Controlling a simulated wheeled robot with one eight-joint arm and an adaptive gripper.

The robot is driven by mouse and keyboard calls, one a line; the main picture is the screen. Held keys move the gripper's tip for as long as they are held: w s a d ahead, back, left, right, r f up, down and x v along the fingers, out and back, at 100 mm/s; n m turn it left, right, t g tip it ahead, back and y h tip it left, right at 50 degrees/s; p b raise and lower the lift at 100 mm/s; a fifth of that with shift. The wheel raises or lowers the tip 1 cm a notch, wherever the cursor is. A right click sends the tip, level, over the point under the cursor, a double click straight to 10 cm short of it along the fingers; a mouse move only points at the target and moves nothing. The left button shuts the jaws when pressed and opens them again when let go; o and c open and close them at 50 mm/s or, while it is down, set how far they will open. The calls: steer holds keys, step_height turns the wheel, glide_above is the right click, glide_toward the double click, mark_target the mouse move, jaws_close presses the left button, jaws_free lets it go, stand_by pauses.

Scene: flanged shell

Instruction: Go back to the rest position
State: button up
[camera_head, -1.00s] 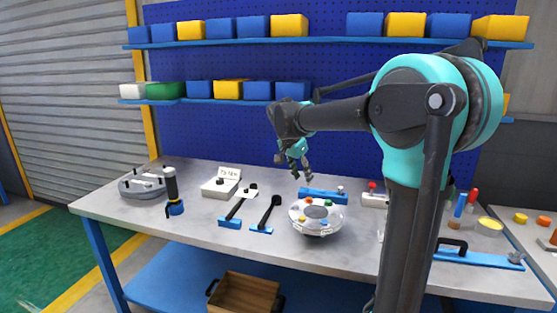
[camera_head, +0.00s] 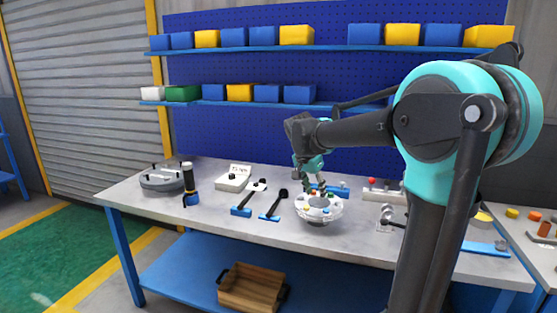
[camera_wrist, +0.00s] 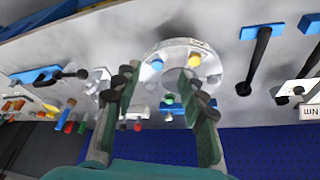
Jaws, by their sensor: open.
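My gripper (camera_head: 316,187) is above the workbench (camera_head: 150,211), just over the round flanged shell (camera_head: 318,210). The shell is a pale disc with coloured pieces around its rim and a grey centre. In the wrist view my gripper (camera_wrist: 160,85) shows two fingers apart, with nothing held between them. The shell (camera_wrist: 207,62) shows between and beyond the fingertips there. I cannot tell the exact gap between the fingers and the shell.
Two wrench-like tools on blue holders (camera_head: 241,211) lie left of the shell. A black and blue tool (camera_head: 189,184) and a grey round fixture (camera_head: 160,180) stand further left. A wooden crate (camera_head: 250,288) is on the lower shelf. Shelves of bins (camera_head: 283,93) hang behind.

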steer(key=s+d+f+n+y, duration=0.1)
steer(key=s+d+f+n, duration=0.2)
steer(key=s+f, duration=0.7)
steer(key=s+d+f+n+t+y, duration=0.1)
steer(key=s+f+n, duration=0.4)
steer(key=s+f, duration=0.5)
steer(key=s+d+y, duration=0.1)
steer(key=s+d, duration=0.1)
steer(key=s, duration=0.3)
steer(key=shift+d+f+n, duration=0.2)
steer(key=shift+d+n, duration=0.15)
steer(key=shift+n, duration=0.05)
